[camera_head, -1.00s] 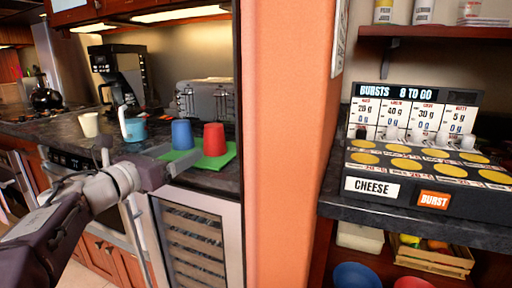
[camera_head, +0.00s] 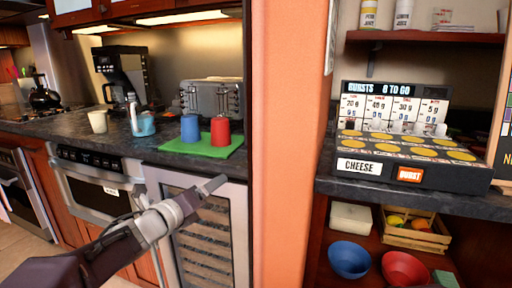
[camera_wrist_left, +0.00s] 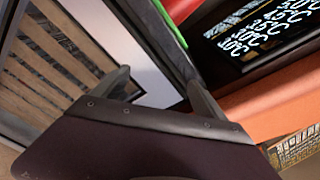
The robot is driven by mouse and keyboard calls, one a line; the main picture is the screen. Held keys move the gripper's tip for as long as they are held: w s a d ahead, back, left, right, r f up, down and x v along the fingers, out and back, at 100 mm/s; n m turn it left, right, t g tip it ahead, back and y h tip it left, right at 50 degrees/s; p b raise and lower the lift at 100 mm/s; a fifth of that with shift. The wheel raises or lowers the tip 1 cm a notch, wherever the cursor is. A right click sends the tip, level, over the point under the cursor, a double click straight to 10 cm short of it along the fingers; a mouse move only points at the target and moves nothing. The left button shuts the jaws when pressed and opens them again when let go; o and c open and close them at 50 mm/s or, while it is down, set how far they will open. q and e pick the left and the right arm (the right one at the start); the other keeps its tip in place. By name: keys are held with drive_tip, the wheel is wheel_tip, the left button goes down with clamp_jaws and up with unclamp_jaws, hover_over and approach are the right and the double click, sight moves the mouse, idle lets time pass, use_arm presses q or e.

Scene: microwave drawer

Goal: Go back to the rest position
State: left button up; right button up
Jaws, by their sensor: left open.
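My left gripper (camera_head: 207,191) is in front of the glass-fronted cooler under the counter, below the counter edge. It is empty, and in the left wrist view its two fingers (camera_wrist_left: 160,92) stand apart. A blue cup (camera_head: 190,129) and a red cup (camera_head: 220,131) stand upside down on a green mat (camera_head: 207,147) on the counter, apart from the gripper. My right gripper is not in view.
A teal pitcher (camera_head: 143,125), a cream cup (camera_head: 98,122), a coffee maker (camera_head: 125,75) and a toaster (camera_head: 211,98) stand on the counter. An orange pillar (camera_head: 288,150) rises right of the arm.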

use_arm(q)
drive_tip(key=s+a+f+n+g+y, duration=0.2)
drive_tip(key=s+f+n+g+y, duration=0.15)
drive_tip(key=f+n, duration=0.6)
drive_tip(key=s+a+f+n+g+y, duration=0.2)
drive_tip(key=s+f+n+y, duration=0.15)
drive_tip(key=f+n, duration=0.6)
drive_tip(key=s+f+n+g, duration=0.4)
drive_tip(key=s+f+n, duration=0.3)
drive_tip(key=s, duration=0.3)
drive_tip(key=s+f+n+g, duration=0.5)
drive_tip(key=s+f+n, duration=0.15)
drive_tip(key=s, duration=0.25)
wheel_tip(320, 180, up, 38)
drive_tip(key=p, duration=3.8)
drive_tip(key=shift+a+h, duration=0.3)
drive_tip(key=shift+a, duration=0.1)
